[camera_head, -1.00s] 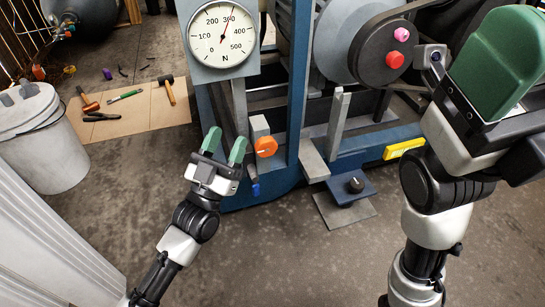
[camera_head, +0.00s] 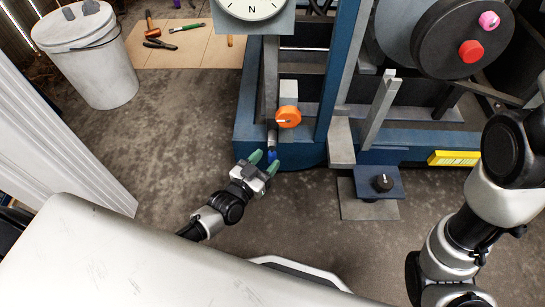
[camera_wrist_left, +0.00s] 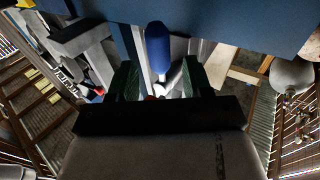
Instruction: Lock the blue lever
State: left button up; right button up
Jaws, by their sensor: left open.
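The blue lever end (camera_head: 271,156) hangs at the bottom of a grey bar on the blue compressor frame, below the orange knob. My left gripper (camera_head: 264,161) is open right at this blue end, its green fingers close to it. In the left wrist view the rounded blue handle (camera_wrist_left: 158,45) lies between and just beyond the two open fingers (camera_wrist_left: 159,66). I cannot tell whether either finger touches it. Of my right arm only links show at the right edge; its gripper is out of frame.
The orange knob (camera_head: 288,117) is just above the lever. A black knob on a blue plate (camera_head: 382,183) sits to the right. Red (camera_head: 471,51) and pink (camera_head: 489,20) buttons are at upper right. A white bucket (camera_head: 98,65) stands at left; the floor between is clear.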

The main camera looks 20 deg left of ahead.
aim_at(270, 157)
pick_arm(q)
jog(key=shift+b+x, duration=0.5)
jog(key=shift+x, duration=1.15)
jog(key=shift+c, duration=0.2)
grip_shut()
